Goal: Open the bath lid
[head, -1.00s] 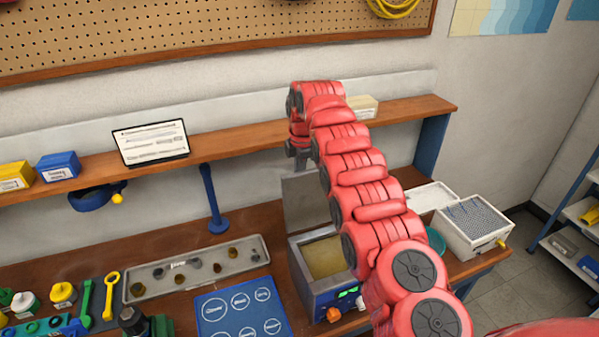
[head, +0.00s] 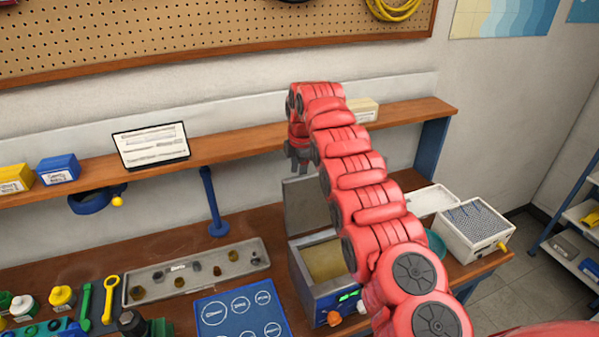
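The bath (head: 326,297) is a grey-blue box on the bench, with a green display and an orange knob on its front. Its top is open and shows a tan inside (head: 326,260). The grey lid (head: 303,207) stands upright at the back of the bath, partly hidden by my arm. My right arm reaches over the bath from the lower right. Its gripper (head: 297,165) points down just above the lid's top edge, looking apart from it; the fingers are small and dark, so their opening is unclear. My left gripper is not in view.
A shelf (head: 232,147) with a tablet runs behind the bath, close to my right gripper. A tray of small parts (head: 196,272) and a blue mat (head: 240,312) lie left of the bath. A white box (head: 474,226) and a teal bowl stand to the right.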

